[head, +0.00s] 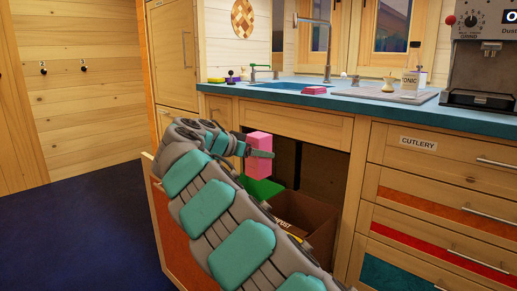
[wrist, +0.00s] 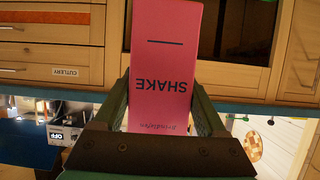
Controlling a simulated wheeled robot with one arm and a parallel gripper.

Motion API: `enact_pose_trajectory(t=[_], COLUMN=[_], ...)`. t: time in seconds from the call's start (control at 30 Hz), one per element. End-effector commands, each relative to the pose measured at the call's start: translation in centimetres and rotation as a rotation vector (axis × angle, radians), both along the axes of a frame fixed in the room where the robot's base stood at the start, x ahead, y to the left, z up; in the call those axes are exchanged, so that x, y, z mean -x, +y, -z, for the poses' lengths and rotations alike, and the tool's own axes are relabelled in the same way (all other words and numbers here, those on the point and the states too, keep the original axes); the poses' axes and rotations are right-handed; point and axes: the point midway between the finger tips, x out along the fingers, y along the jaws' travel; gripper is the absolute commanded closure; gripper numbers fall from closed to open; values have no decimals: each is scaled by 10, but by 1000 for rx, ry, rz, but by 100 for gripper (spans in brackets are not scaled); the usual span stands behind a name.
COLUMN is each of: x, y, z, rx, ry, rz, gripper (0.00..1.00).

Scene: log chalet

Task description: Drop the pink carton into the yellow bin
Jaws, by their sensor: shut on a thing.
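The pink carton (head: 258,142) is held upright by my gripper (head: 260,154) in front of the open cabinet under the counter, above a green bin. In the wrist view the carton (wrist: 163,60), lettered SHAKE, fills the space between the two jaws of my gripper (wrist: 165,100), which are shut on its sides. Only a small yellow edge (head: 297,238) shows beside my arm, low in the pull-out; I cannot tell if it belongs to the yellow bin. My arm hides much of that area.
The green bin (head: 263,190) and a brown bin (head: 305,213) with partly hidden lettering stand in the pull-out. Its orange front (head: 170,235) is open at the left. Drawers (head: 435,195) flank the opening on the right. The counter (head: 345,101) runs above; blue floor is clear at left.

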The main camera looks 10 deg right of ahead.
Motion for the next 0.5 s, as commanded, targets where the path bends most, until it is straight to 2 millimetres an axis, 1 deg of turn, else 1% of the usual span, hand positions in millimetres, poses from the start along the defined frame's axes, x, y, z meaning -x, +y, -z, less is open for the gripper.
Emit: enact_pose_trajectory(t=[0.2, 0.23, 0.43, 0.47, 0.5], x=[0, 0, 0, 0, 0], y=[0, 0, 0, 0, 0], z=[0, 0, 0, 0, 0], rx=[-1, 0, 0, 0, 0], ry=[-1, 0, 0, 0, 0], rz=[0, 0, 0, 0, 0], gripper=[79, 25, 2, 0, 0])
